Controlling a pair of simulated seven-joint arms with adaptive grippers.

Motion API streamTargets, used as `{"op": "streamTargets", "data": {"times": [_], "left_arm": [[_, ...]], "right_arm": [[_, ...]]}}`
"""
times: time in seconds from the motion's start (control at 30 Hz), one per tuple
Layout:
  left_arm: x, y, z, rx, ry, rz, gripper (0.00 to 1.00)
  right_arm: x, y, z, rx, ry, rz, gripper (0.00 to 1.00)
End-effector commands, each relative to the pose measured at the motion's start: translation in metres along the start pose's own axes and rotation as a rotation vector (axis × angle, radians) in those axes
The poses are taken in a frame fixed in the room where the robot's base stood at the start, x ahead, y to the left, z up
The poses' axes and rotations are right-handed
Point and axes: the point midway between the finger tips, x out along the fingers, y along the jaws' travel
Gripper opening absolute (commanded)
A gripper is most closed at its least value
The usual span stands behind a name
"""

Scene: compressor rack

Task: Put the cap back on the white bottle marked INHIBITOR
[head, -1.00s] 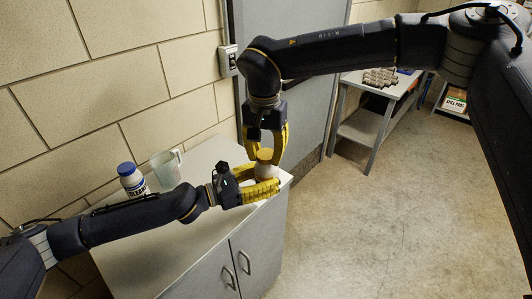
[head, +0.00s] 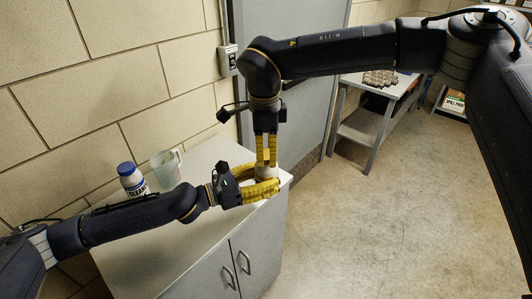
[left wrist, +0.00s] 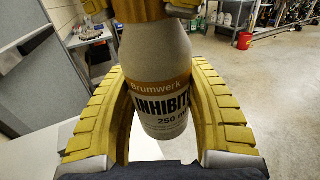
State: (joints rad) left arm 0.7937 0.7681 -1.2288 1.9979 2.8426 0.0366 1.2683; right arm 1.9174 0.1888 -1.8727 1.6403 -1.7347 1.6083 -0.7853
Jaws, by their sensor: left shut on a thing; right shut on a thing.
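The white INHIBITOR bottle (left wrist: 160,95) stands upright between my left fingers in the left wrist view, with an orange band on its label. Its upper part (head: 266,172) shows in the head view near the cabinet's corner. My left gripper (head: 264,188) is shut around its body. My right gripper (head: 266,161) points straight down from above and is shut at the bottle's top. Its fingertips also show at the upper edge of the left wrist view (left wrist: 155,6). The cap is mostly hidden between the right fingers; I cannot tell how it sits on the neck.
A blue-capped white bottle (head: 131,180) and a clear jug (head: 166,169) stand behind my left arm on the grey cabinet top (head: 205,158). The wall and a grey door lie close behind. A side table (head: 360,127) stands farther off at the right.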

Motion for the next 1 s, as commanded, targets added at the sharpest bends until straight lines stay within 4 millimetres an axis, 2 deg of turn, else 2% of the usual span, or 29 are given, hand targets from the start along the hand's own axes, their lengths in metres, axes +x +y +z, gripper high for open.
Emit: {"op": "streamTargets", "data": {"times": [1.0], "left_arm": [[0.0001,-0.0002,0.0005,0.000,-0.001,-0.001,0.00]], "right_arm": [[0.0016,0.0005,0.0003,1.591,0.003,0.002,0.00]]}}
